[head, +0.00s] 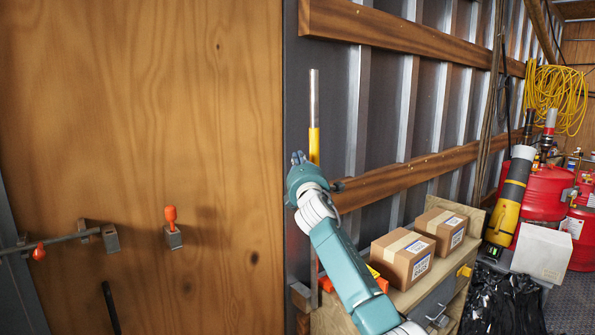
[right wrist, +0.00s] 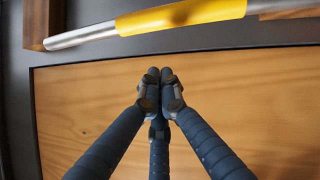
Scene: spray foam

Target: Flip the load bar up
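The load bar (head: 314,110), silver at its upper end and yellow below, stands upright against the dark wall strip at the right edge of the wooden panel. Its lower part is hidden behind my right arm. It also runs across the top of the right wrist view (right wrist: 180,16). My right gripper (head: 298,157) is beside the yellow part in the head view. In the right wrist view its fingertips (right wrist: 160,76) are together and empty, over the wood and apart from the bar. My left gripper is not in view.
A wooden panel (head: 140,120) fills the left, with a red-knobbed latch (head: 172,229) and a metal rod (head: 65,240) on it. Two cardboard boxes (head: 402,260) (head: 442,230) stand on a wooden cabinet at right. Red tanks (head: 540,192) and a yellow hose (head: 556,97) are farther back.

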